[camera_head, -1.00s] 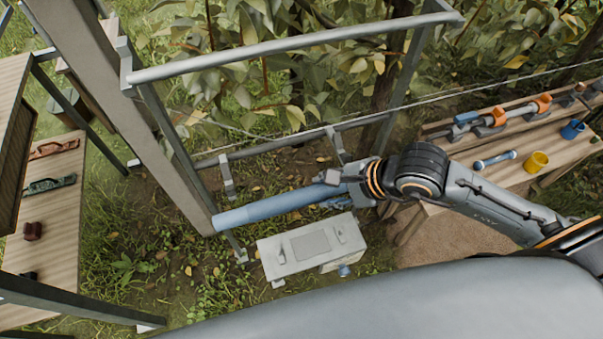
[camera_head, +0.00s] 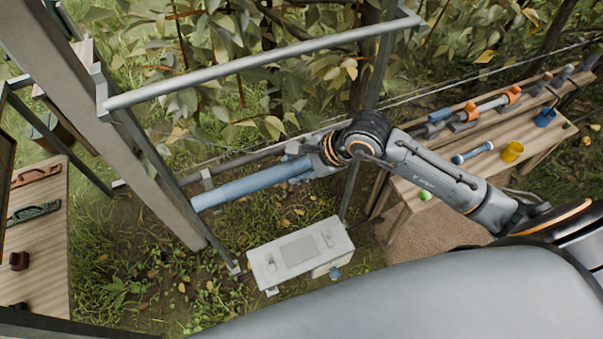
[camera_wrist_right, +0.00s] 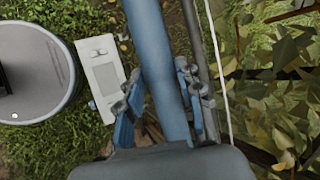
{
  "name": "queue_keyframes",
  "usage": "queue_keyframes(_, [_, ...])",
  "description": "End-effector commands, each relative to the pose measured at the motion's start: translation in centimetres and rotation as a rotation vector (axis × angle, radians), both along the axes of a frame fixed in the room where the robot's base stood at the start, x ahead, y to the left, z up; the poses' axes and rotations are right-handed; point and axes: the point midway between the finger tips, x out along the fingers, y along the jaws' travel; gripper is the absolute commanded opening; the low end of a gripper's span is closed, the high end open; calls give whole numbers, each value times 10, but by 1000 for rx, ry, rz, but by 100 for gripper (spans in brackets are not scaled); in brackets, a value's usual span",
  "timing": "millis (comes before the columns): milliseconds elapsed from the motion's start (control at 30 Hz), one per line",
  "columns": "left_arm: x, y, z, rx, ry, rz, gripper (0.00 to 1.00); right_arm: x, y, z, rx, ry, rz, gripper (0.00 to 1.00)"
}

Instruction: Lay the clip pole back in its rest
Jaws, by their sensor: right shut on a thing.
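The clip pole is a thick blue tube (camera_head: 245,185) in the head view, slanting down to the left from my right gripper (camera_head: 298,163). My right gripper is shut around it. In the wrist view the pole (camera_wrist_right: 160,60) runs up between the two blue fingers of my right gripper (camera_wrist_right: 160,95). A grey lower rail (camera_head: 238,161) of the metal frame lies just behind the pole, with a small upright bracket (camera_head: 207,181) near the pole's left part. I cannot tell whether pole and bracket touch. My arm hides the rail's right part. My left gripper is out of view.
A grey upper bar (camera_head: 270,62) crosses above the pole, with a thick post at left. A white box (camera_head: 300,252) stands on the ground below. A wooden bench (camera_head: 480,165) at right holds an orange-and-grey tool, a yellow cup (camera_head: 512,151) and a blue cup (camera_head: 545,117).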

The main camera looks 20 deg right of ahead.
Motion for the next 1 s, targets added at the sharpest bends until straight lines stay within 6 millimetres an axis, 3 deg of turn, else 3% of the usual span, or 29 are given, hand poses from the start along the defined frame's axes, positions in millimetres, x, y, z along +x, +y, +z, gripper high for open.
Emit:
queue_keyframes(533, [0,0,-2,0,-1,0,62,56,2,-3,2,-3,-1,0])
queue_keyframes(600, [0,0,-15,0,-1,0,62,55,2,-17,-2,-2,1,0])
queue_keyframes(1000, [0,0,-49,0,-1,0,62,55,2,-51,-1,-3,0,0])
